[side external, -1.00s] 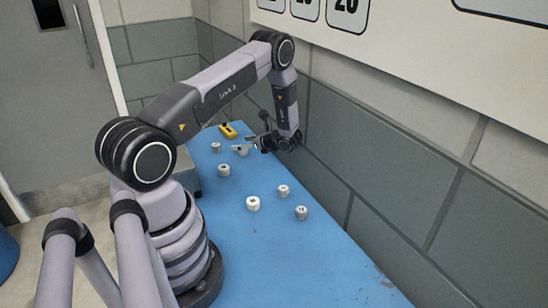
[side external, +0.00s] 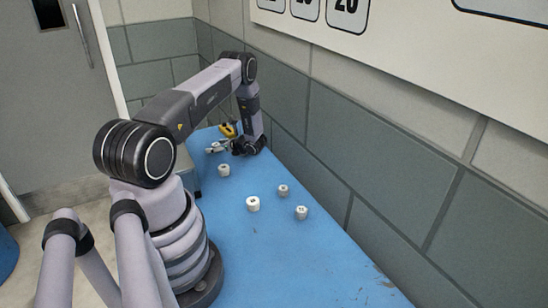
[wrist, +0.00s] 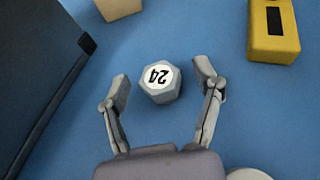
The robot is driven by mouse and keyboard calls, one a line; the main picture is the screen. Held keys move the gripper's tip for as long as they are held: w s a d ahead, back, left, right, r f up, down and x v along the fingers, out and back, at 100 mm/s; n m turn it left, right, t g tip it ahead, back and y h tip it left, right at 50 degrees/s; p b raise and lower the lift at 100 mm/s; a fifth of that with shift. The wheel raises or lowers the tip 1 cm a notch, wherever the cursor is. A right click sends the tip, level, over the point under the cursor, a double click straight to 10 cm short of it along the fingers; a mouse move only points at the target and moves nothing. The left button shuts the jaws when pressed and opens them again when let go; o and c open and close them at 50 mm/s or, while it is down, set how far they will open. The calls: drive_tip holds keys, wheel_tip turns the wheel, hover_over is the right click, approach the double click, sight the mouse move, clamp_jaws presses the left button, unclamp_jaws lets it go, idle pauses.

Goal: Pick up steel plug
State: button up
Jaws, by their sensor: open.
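A pale grey hexagonal plug (wrist: 160,82), its white top marked "24", stands on the blue table in the wrist view. I take it for the steel plug. My gripper (wrist: 163,80) is open, with one finger on each side of the plug and gaps between the fingers and its sides. In the side external view my gripper (side external: 217,147) is low over the far end of the table. There it largely hides the plug, and I cannot tell its exact height above the table.
A yellow device (wrist: 272,32) lies beyond the plug to the right; it also shows in the side external view (side external: 228,130). A dark box (wrist: 35,65) is at left and a beige object (wrist: 118,8) at top. Several whitish plugs, one here (side external: 253,204), stand nearer on the table.

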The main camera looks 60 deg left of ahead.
drive_tip(key=shift+a, duration=0.1)
clamp_jaws()
idle(0.4)
